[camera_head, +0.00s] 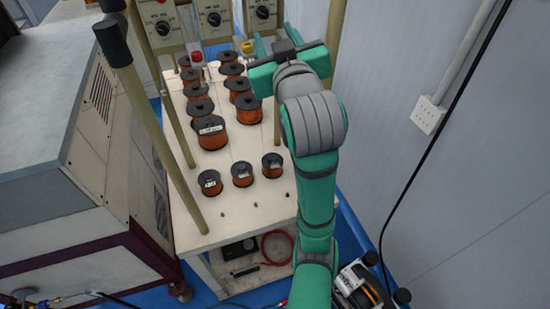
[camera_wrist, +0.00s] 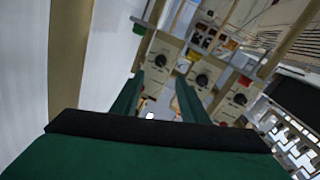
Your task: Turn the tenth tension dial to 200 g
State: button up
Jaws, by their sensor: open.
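Three panels with black tension dials show along the top of the head view: a left dial (camera_head: 163,28), a middle dial (camera_head: 214,18) and a right dial (camera_head: 263,12). The wrist view also shows a left dial (camera_wrist: 161,60), a middle dial (camera_wrist: 202,79) and a right dial (camera_wrist: 240,98) beyond the fingers. Their numbers and scale marks are too small to read, so I cannot tell which is the tenth. My gripper (camera_head: 276,42) is open and empty, near the right-hand panel. In the wrist view my gripper (camera_wrist: 157,95) points toward the panels, apart from the dials.
Copper wire spools (camera_head: 212,133) stand in rows on the cream table (camera_head: 230,215). Upright posts (camera_head: 183,190) rise at its left. A grey machine (camera_head: 60,110) stands at left, a wall (camera_head: 400,70) at right. Red (camera_head: 196,56) and yellow (camera_head: 247,46) parts sit below the panels.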

jog(key=s+f+m, duration=0.2)
jog(key=f, duration=1.2)
jog(key=s+f+m+h, duration=0.1)
jog(key=s+f+m, duration=0.1)
jog(key=f, duration=1.1)
jog(key=shift+s+a+f+m+h, duration=0.3)
jog(key=shift+s+a+f+m, duration=0.1)
jog(key=shift+a, duration=0.05)
jog(key=s+f+m+g+h, duration=0.1)
jog(key=s+f+m+h, duration=0.1)
jog(key=s+f, duration=1.4)
jog(key=s+f+n+g, duration=0.1)
jog(key=s+f, duration=0.2)
jog(key=s, duration=1.9)
jog(key=shift+s+n, duration=0.35)
jog(key=shift+n, duration=0.05)
